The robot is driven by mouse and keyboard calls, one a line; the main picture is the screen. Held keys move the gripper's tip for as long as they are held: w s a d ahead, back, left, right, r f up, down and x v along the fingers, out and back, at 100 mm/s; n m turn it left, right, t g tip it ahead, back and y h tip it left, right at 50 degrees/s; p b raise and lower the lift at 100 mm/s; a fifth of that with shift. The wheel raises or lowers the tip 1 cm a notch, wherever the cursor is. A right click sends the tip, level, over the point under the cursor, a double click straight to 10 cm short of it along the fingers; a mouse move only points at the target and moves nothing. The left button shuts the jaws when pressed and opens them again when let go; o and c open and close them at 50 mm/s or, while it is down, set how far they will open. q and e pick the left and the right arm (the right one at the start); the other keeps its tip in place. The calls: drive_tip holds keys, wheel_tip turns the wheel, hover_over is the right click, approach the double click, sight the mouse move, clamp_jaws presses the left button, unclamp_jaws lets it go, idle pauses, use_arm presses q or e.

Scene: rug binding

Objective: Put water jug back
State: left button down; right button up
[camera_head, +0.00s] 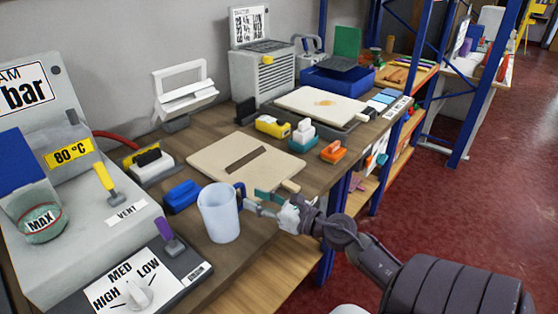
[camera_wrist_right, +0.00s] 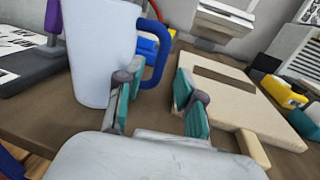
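The water jug (camera_head: 219,214) is a pale blue-white, upright vessel standing on the wooden worktop near its front edge, beside the control panel. In the right wrist view the jug (camera_wrist_right: 98,50) is large at the left, with its blue handle (camera_wrist_right: 158,62) facing right. My right gripper (camera_head: 262,203) reaches in from the right, close to the handle side. In the wrist view its teal-padded fingers (camera_wrist_right: 162,105) are spread apart. The left finger overlaps the jug's side and the handle's lower end; I cannot tell whether it touches. My left gripper is not in view.
A cutting board (camera_head: 222,158) with a handle lies behind the gripper. A blue block (camera_head: 182,196) is just behind the jug. A control panel (camera_head: 112,288) with a knob is at the left.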

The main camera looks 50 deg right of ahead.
drive_tip(key=b+v, duration=0.2)
drive_tip(key=v, duration=0.5)
drive_tip(key=shift+s, duration=0.4)
drive_tip(key=shift+d, duration=0.1)
idle(0.9)
